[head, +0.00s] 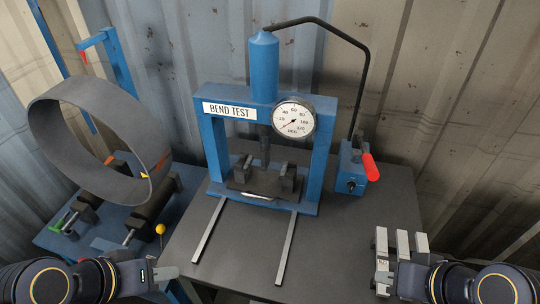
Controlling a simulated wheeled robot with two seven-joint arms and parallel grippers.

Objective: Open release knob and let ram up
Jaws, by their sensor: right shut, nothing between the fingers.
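A blue press (212,135) labelled "BEND TEST" stands on the dark table. Its dark ram (264,148) points down from the crossbeam into the fixture between two dark supports. A dial gauge (293,121) is on the front; its needle points to the lower left. To the right is a blue pump (352,165) with a red handle and a small dark release knob (351,187) on its front. My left gripper (168,272) is at the lower left, apart from everything; its jaws cannot be made out. My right gripper (384,281) is shut and empty at the lower right, beside pale metal blocks.
Several pale metal blocks (402,243) stand at the table's right front. Two grey rails (208,230) run forward from the press. A black hose (364,75) arches from cylinder to pump. A large grey ring (75,150) sits on a blue machine at left. The table's middle front is clear.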

